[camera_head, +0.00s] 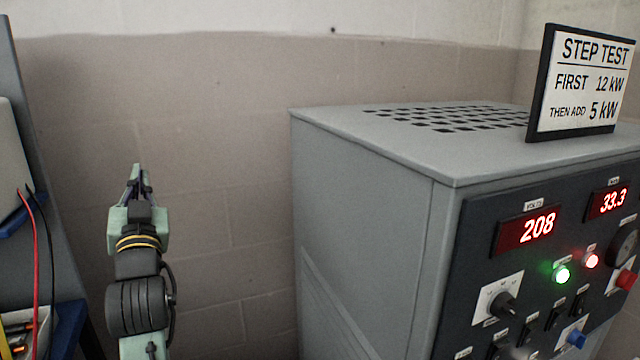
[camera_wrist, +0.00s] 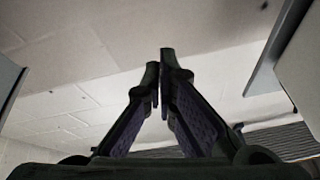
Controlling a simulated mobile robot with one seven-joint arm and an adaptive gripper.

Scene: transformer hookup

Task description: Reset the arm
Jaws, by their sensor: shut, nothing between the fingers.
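My gripper (camera_head: 137,172) shows in the head view at the left, raised and pointing upward, with the wall behind it. It stands in the gap between a shelf unit at the far left and a grey cabinet at the right, touching neither. In the wrist view my gripper (camera_wrist: 160,62) has its two fingertips close together at the middle. It is shut with nothing held.
The grey cabinet (camera_head: 365,190) has a dark front panel with red displays reading 208 and 33.3, knobs, switches and lit lamps. A "STEP TEST" sign (camera_head: 580,85) stands on its top. The shelf unit (camera_head: 55,240) holds red and black leads. The wall (camera_head: 220,120) is behind.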

